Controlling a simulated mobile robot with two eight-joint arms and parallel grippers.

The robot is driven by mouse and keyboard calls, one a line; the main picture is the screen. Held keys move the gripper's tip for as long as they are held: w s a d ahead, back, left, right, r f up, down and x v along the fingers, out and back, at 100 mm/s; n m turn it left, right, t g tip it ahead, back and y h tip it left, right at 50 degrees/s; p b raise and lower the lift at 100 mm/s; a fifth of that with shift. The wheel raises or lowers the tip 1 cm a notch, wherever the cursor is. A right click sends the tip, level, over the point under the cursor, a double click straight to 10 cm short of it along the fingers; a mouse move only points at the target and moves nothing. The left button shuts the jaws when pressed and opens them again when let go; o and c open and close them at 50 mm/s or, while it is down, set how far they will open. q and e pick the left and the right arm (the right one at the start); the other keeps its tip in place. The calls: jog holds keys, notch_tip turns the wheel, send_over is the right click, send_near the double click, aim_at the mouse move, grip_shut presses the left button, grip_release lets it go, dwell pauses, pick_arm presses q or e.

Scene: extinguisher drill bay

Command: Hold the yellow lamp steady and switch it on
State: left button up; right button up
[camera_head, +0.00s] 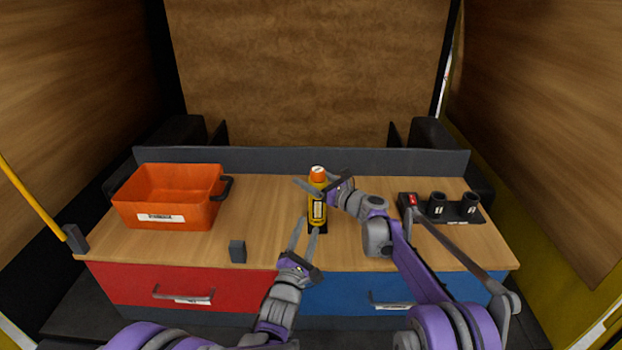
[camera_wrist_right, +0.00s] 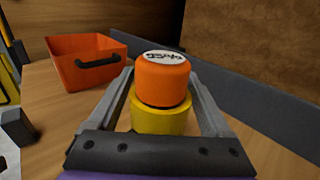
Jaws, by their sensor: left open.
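The yellow lamp (camera_head: 317,210), with an orange cap (camera_head: 317,173) and a dark foot, stands upright near the middle of the worktop. In the right wrist view the orange cap (camera_wrist_right: 162,82) has a white top with dark lettering, above a yellow collar (camera_wrist_right: 160,118). My right gripper (camera_head: 318,186) is open, its fingers on either side of the lamp's upper part; I cannot tell whether either finger touches it. My left gripper (camera_head: 306,226) is open and empty, in front of the lamp's lower part, pointing up towards it.
An orange bin (camera_head: 165,222) with a dark handle is at the left. A small dark block (camera_head: 237,251) is near the front edge. A black rack (camera_head: 455,212) with two cups and a red switch is at the right. A low grey wall (camera_head: 260,160) closes the back.

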grip_shut()
jog(key=shift+o, duration=1.6)
grip_release()
jog(key=shift+d, duration=0.1)
